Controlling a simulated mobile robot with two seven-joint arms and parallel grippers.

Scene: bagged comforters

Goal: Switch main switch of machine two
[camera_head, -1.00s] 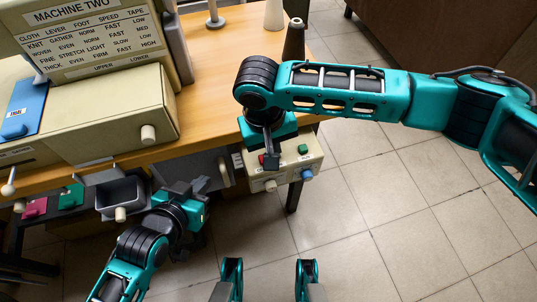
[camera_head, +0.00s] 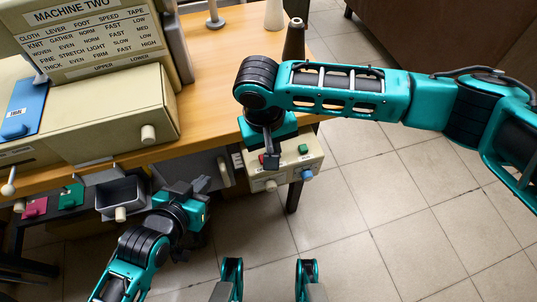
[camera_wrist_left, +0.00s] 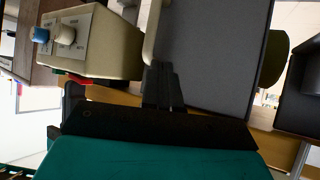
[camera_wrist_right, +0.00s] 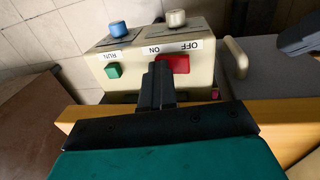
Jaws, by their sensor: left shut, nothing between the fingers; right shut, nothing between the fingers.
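The control box (camera_head: 296,165) hangs under the table's front right corner. In the right wrist view it carries a red switch (camera_wrist_right: 173,64) with an OFF and ON label, beside a green RUN button (camera_wrist_right: 113,71). My right gripper (camera_head: 271,162) is shut and empty, its tips over the red switch and partly hiding it; in the right wrist view the tips (camera_wrist_right: 158,70) overlap the switch's left part. I cannot tell whether they touch. My left gripper (camera_head: 200,186) is shut and empty, left of the box and below the table edge; it also shows in the left wrist view (camera_wrist_left: 160,85).
The MACHINE TWO panel (camera_head: 90,40) and cream machine body stand on the wooden table (camera_head: 222,70). A blue knob (camera_head: 306,174) and a cream knob (camera_head: 270,185) stick out of the box. A grey bin (camera_head: 122,193) hangs at left.

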